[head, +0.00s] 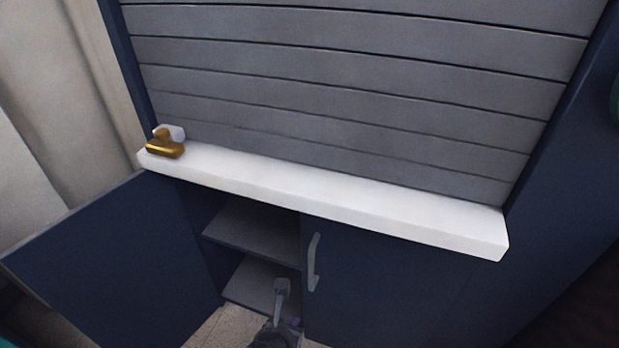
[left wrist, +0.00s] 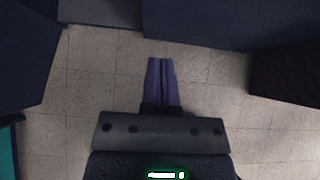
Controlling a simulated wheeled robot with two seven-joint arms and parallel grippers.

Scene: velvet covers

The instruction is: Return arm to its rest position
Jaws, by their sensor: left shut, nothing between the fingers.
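My left gripper (head: 281,287) shows at the bottom of the head view, in front of the open side of the blue cabinet. In the left wrist view its two fingers (left wrist: 161,62) lie side by side, shut with nothing between them, above the tiled floor (left wrist: 210,95). It appears apart from the cabinet. My right gripper is in neither view.
The cabinet's left door (head: 110,265) stands open, showing grey shelves (head: 255,240). Its right door is shut, with a grey handle (head: 314,262). A white ledge (head: 330,198) above carries a gold-coloured object (head: 165,147) at its left end. Grey slatted panelling (head: 350,90) rises behind.

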